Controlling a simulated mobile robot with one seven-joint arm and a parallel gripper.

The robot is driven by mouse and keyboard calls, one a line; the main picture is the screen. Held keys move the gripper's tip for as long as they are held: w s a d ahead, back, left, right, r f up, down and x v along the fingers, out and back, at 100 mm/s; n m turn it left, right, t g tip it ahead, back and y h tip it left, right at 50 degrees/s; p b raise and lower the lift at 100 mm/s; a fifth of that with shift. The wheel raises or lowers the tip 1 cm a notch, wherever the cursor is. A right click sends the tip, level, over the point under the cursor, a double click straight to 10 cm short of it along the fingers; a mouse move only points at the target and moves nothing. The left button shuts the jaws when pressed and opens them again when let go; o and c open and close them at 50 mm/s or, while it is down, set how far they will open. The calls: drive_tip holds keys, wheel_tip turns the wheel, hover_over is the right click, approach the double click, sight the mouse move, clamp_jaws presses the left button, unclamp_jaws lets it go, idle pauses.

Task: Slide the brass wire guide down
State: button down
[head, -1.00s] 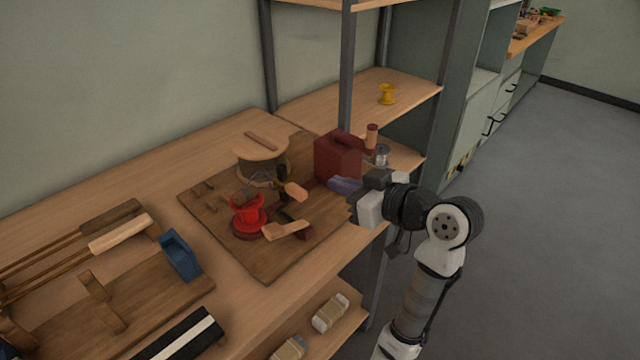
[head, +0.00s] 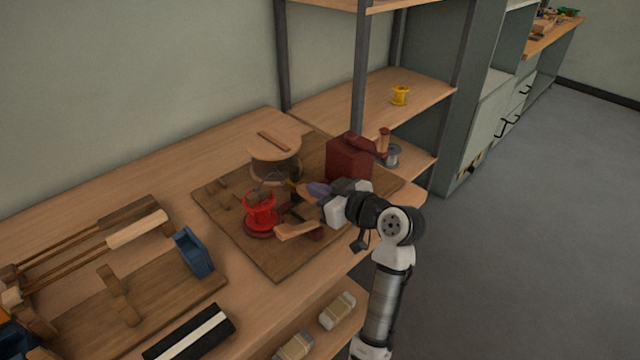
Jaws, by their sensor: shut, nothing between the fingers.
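I cannot make out the brass wire guide for certain in the head view. The small tufting fixture (head: 292,210) stands on the brown board, with a red spool (head: 261,208) on its left and a thin wire loop above the spool.
A dark red box with a crank (head: 348,158) stands just behind my gripper. A round wooden piece on a stand (head: 273,146) is at the back of the board (head: 265,258). A blue block (head: 193,253) and wooden-handled tools lie left. A shelf post (head: 361,75) rises behind.

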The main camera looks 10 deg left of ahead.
wheel_tip(320, 180, down, 4)
drive_tip(key=b, duration=0.3)
drive_tip(key=shift+r, duration=0.15)
idle(0.3)
